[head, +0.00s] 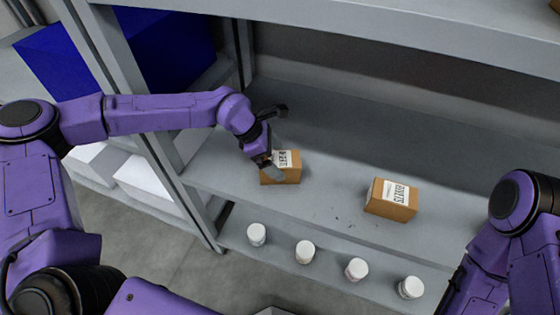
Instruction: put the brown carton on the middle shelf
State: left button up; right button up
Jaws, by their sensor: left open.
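A brown carton (287,174) with a white printed label sits on the grey middle shelf (330,200), near its front edge. A second brown carton (391,199) with a similar label stands on the same shelf farther right. My left gripper (279,142) is open at the left carton. One finger overlaps the carton's left side in the picture and the other is behind and above it. I cannot tell whether the finger touches the carton. My right arm is at the right edge, and its gripper is out of view.
Several white-lidded jars (305,251) stand in a row on the lower shelf. The upper shelf (350,25) overhangs the back. A grey upright (135,110) is left of the cartons, with a blue box (165,45) beyond.

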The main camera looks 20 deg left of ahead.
pick_arm(q)
jog(key=v, duration=0.9)
jog(key=shift+s+r, duration=0.1)
jog(key=shift+s, duration=0.05)
